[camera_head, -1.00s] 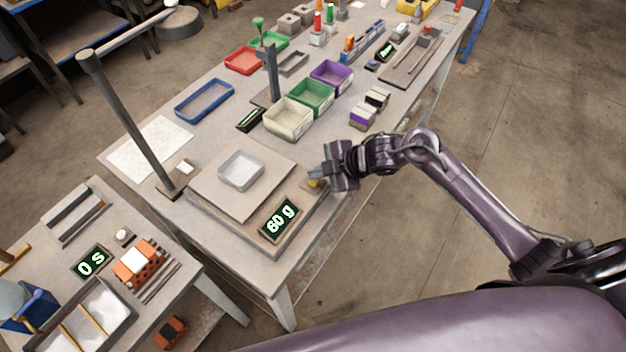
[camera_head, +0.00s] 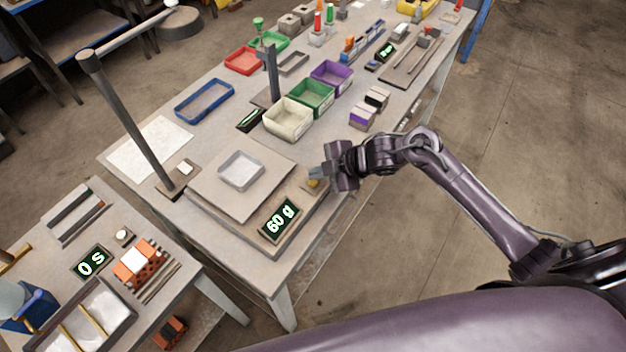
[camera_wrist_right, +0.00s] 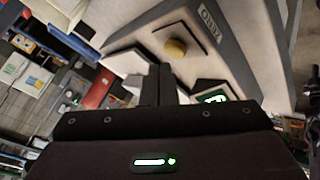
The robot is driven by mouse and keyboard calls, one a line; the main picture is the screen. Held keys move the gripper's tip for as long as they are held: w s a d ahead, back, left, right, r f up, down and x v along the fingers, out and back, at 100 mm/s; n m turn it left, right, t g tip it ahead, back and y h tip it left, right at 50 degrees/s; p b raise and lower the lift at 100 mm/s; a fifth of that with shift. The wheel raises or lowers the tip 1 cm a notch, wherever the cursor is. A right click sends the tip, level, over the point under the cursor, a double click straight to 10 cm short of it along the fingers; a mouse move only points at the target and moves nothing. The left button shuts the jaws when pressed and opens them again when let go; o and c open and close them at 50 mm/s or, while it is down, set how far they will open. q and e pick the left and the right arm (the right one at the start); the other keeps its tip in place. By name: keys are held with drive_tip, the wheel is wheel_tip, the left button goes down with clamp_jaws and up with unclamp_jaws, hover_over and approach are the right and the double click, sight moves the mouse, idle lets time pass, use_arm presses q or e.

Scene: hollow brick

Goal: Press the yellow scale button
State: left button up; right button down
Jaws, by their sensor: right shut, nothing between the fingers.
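The scale (camera_head: 212,215) stands on the table with a small light tray (camera_head: 240,169) on its plate. Its display (camera_head: 279,221) reads 60 g. The round yellow button (camera_head: 313,183) is on the scale's right corner, partly hidden by my gripper in the head view. In the right wrist view the button (camera_wrist_right: 175,48) shows whole on a dark square, beyond the fingertips. My right gripper (camera_head: 316,173) is shut and empty, right above and beside the button. In the wrist view its shut fingers (camera_wrist_right: 160,84) look apart from the button. My left gripper is not in view.
A dark post (camera_head: 135,130) rises behind the scale. Cream (camera_head: 288,119), green (camera_head: 312,97) and purple (camera_head: 331,77) bins stand farther back on the table. A lower side table (camera_head: 185,268) at the left carries a 0 s display (camera_head: 90,262).

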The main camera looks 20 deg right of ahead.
sight(318, 183)
idle(0.4)
drive_tip(key=shift+f, duration=0.4)
drive_tip(key=shift+f+b, duration=0.35)
drive_tip(key=shift+b, duration=0.15)
idle(0.4)
drive_tip(key=shift+r+p, duration=0.75)
drive_tip(key=shift+r, duration=0.05)
drive_tip(key=shift+r, duration=0.1)
wheel_tip(318, 183, up, 5)
drive_tip(key=p, duration=0.4)
drive_tip(key=shift+p, duration=0.4)
